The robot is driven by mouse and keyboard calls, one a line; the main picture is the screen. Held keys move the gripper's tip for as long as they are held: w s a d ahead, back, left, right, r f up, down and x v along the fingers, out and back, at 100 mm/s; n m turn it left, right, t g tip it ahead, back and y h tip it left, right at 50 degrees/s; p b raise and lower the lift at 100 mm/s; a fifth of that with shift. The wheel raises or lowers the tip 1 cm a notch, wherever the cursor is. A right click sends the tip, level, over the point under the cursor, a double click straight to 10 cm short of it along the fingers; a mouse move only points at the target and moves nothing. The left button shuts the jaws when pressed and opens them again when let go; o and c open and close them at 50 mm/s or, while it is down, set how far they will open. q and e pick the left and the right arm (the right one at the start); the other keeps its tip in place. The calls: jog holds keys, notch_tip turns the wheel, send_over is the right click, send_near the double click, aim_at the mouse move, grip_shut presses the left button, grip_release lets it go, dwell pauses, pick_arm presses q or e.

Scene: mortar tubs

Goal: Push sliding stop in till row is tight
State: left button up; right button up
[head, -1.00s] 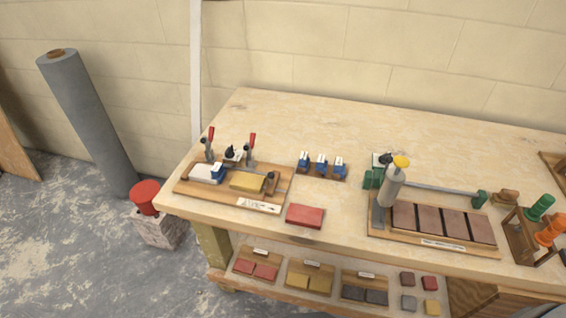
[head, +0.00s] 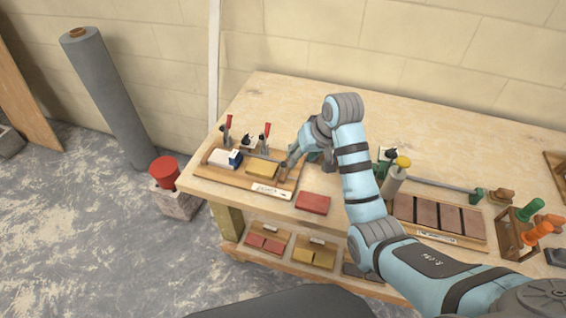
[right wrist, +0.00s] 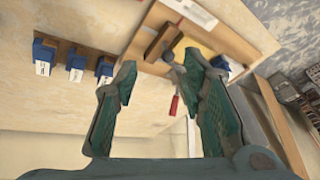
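A wooden board (head: 222,176) at the table's left holds a row: a pale tile (head: 221,158), a blue piece (head: 235,158) and a yellow tile (head: 262,170). The likely sliding stop, a brown block (right wrist: 157,41), stands beside the yellow tile (right wrist: 181,47) in the right wrist view. In the head view my gripper mostly covers it. My right gripper (head: 289,164) is above the board's right end. In the right wrist view its fingers (right wrist: 160,66) are spread and empty, with the block beyond their tips. Contact is not visible. My left gripper is not in view.
Two red-handled clamps (head: 228,128) stand behind the row. A red tile (head: 313,203) lies right of the board. A rack of blue pieces (right wrist: 75,68) is near my fingers.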

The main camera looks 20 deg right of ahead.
aim_at(285, 163)
jog(key=b+x, duration=0.1)
jog(key=x, duration=0.3)
jog(key=w+b+x, duration=0.1)
jog(key=x, duration=0.3)
jog(key=w+a+r+b+x, duration=0.1)
jog(key=x, duration=0.3)
jog(key=shift+w+a+f, duration=0.15)
jog(key=shift+a+f, duration=0.05)
jog(key=shift+f, duration=0.05)
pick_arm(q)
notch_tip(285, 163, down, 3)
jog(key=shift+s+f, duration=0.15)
pick_arm(e)
jog(key=shift+c, duration=0.3)
